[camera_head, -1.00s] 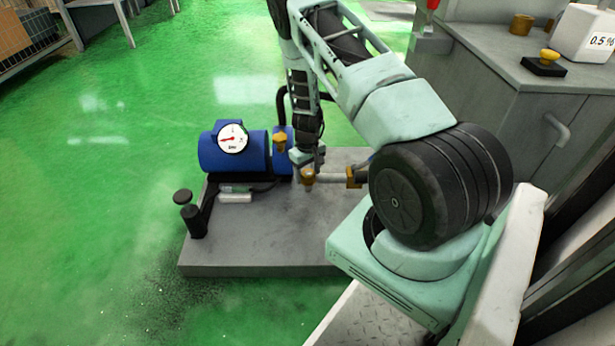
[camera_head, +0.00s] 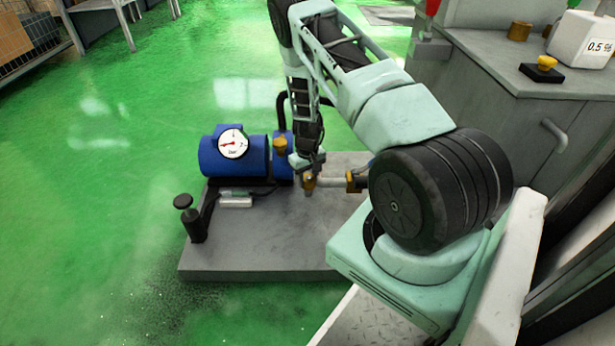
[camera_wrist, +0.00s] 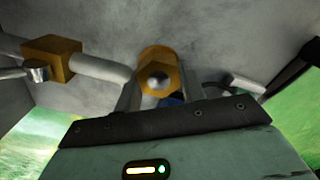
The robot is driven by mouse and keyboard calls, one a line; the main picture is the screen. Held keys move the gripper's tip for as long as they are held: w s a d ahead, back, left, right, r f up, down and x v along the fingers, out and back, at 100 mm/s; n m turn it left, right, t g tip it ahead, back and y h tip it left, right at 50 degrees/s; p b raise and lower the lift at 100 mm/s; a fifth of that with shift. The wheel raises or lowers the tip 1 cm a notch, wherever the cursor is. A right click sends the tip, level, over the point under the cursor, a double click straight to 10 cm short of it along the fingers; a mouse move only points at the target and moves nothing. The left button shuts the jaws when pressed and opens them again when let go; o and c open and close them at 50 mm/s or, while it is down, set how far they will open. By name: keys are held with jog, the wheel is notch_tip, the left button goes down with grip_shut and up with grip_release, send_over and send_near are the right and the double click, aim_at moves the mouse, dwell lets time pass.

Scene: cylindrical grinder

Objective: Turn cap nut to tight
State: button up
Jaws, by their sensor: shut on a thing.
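The brass cap nut (camera_wrist: 160,70) is hexagonal, with a grey domed centre, and sits at the end of a grey pipe (camera_wrist: 98,68) in the wrist view. In the head view the nut (camera_head: 308,183) shows beside the blue pump on the base plate. My gripper (camera_wrist: 157,92) reaches the nut from above, with a finger on each side of it. It is shut on the nut. The fingertips are partly hidden by the nut and the gripper body, so the exact contact does not show.
A brass valve block (camera_wrist: 52,58) with a metal stem sits along the pipe. The blue pump (camera_head: 235,157) with its gauge and a black hand knob (camera_head: 184,202) stand on the grey plate (camera_head: 270,247). A grey cabinet (camera_head: 500,110) is at right. Green floor is open at left.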

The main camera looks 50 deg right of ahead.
aim_at(309, 177)
jog(key=m+p, duration=0.3)
jog(key=m, duration=0.3)
jog(key=shift+d+r+p, duration=0.1)
jog(key=shift+r+p, duration=0.05)
jog(key=shift+p, duration=0.2)
jog(key=m+p, duration=0.2)
jog(key=m, duration=0.4)
jog(key=shift+s, duration=0.15)
jog(key=shift+m, duration=0.3)
jog(key=o, duration=1)
notch_tip(309, 177, up, 17)
jog(key=p, duration=0.5)
jog(key=shift+p, duration=0.4)
